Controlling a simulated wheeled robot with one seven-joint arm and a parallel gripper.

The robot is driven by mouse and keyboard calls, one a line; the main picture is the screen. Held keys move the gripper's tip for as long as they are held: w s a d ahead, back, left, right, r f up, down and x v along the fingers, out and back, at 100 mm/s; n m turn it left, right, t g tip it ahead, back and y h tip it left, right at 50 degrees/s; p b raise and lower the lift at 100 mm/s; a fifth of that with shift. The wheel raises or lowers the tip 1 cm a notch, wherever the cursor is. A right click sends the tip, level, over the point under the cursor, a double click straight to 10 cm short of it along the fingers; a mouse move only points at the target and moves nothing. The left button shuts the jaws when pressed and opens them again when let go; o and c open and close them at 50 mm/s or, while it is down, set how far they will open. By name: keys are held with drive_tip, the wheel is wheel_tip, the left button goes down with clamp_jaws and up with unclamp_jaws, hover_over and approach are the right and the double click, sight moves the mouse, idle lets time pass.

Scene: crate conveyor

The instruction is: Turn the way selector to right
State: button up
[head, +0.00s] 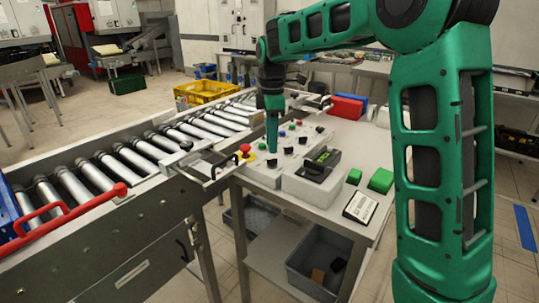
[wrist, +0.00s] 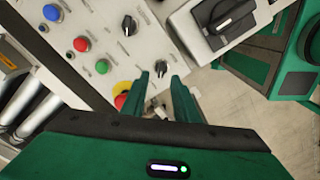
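A grey control panel (wrist: 112,40) fills the upper left of the wrist view and stands on a table beside the conveyor. It carries a black rotary knob (wrist: 161,68) and another black knob (wrist: 128,25); I cannot read which is the way selector. My gripper (wrist: 160,78) points down over the panel, its two green fingers apart. The nearer knob shows between and just beyond the fingertips; I cannot tell whether they touch it. In the head view my gripper (head: 272,143) is upright over the panel and hides part of it.
A red emergency stop (wrist: 121,98) and green, red and blue buttons sit close to the fingers. A raised box with a large black rotary switch (wrist: 223,20) stands beside the panel. The roller conveyor (head: 150,150) runs along the left. Green blocks (head: 381,180) lie on the table.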

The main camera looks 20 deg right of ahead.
sight(272, 162)
drive_tip(key=shift+d+f, duration=0.1)
drive_tip(key=shift+f, duration=2.35)
clamp_jaws()
